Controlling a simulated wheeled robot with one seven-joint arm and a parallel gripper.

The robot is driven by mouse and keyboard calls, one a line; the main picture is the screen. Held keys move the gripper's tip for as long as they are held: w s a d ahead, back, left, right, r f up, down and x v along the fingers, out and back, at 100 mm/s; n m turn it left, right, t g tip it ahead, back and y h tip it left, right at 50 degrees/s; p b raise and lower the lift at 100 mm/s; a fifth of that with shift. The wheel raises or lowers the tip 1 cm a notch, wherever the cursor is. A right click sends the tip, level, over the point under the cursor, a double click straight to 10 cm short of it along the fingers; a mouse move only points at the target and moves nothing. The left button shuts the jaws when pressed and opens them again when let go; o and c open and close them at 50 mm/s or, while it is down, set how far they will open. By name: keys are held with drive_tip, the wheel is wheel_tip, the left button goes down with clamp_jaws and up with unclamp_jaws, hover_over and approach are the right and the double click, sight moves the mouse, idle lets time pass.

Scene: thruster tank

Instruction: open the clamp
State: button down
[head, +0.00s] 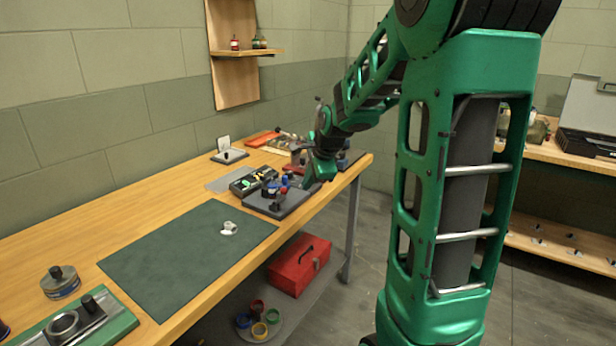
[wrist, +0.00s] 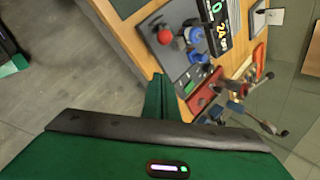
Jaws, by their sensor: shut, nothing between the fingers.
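A dark grey plate (head: 278,205) lies near the right end of the wooden bench and carries a small fixture with a red ball knob (head: 284,190) and blue parts. I take this fixture to be the clamp, but it is too small to tell whether it is open. In the wrist view the red knob (wrist: 165,37) stands at the top centre, with a blue part (wrist: 196,56) to its right. My gripper (head: 312,184) is at the plate's right end in the head view. In the wrist view its green fingers (wrist: 158,82) are together and empty, apart from the knob.
A black case (head: 251,181) with coloured items sits just behind the plate. A green mat (head: 185,255) to the left is mostly clear. A red toolbox (head: 298,264) stands on the lower shelf.

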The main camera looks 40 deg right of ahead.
sight(280, 197)
drive_tip(key=shift+w+a+f, duration=0.55)
drive_tip(key=shift+w+a, duration=0.2)
drive_tip(key=shift+a, duration=0.1)
drive_tip(key=shift+w+a+f, duration=0.55)
drive_tip(key=shift+w+a, duration=0.15)
drive_tip(key=shift+a, duration=0.1)
drive_tip(key=shift+w+r+g, duration=0.2)
drive_tip(key=shift+g, duration=0.1)
